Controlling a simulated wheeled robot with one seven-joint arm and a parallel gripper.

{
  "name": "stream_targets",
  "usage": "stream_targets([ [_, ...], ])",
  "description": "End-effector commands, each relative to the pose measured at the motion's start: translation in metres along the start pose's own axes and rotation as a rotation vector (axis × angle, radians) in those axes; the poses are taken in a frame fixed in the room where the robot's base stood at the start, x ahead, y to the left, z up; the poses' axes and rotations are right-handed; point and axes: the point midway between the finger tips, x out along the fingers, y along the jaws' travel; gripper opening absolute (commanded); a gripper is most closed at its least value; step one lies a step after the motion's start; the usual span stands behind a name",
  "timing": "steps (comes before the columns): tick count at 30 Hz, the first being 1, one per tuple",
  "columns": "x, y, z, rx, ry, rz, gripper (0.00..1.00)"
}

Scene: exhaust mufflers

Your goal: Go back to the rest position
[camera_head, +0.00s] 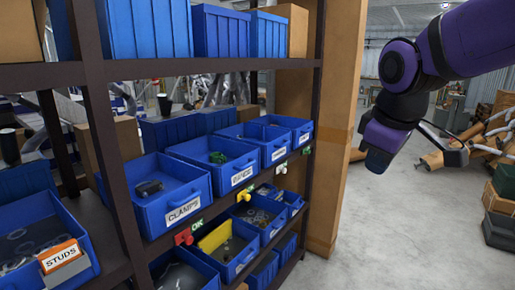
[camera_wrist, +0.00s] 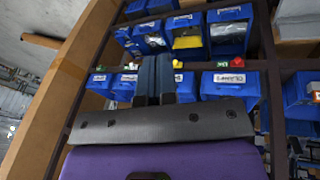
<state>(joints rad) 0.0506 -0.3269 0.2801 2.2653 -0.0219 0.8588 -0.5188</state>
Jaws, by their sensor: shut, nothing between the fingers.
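My purple arm comes in from the upper right in the head view, and my gripper (camera_head: 375,160) hangs in the air over the open floor, to the right of the shelf rack. In the wrist view my gripper (camera_wrist: 154,75) shows as two dark blue fingers side by side, shut with nothing between them. The fingers point toward the rack of blue bins, which stands beyond them.
The rack (camera_head: 190,67) holds blue bins, including the clamps bin (camera_head: 180,207) and the studs bin (camera_head: 62,254). A tan post (camera_head: 345,120) stands at its right end. Boxes and pipes (camera_head: 490,140) lie at the far right. The grey floor (camera_head: 400,230) is clear.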

Motion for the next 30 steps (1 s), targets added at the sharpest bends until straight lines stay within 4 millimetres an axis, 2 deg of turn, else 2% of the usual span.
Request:
stream_targets([
  [1,-0.009,-0.001,0.018,0.074,0.009,0.016,0.0],
  [9,-0.035,-0.014,0.104,0.483,0.066,0.041,0.0],
  [15,-0.039,-0.027,0.146,0.696,0.107,0.025,0.0],
  [21,-0.038,-0.032,0.159,0.77,0.12,0.014,0.0],
  [30,-0.038,-0.032,0.159,0.77,0.12,0.014,0.0],
])
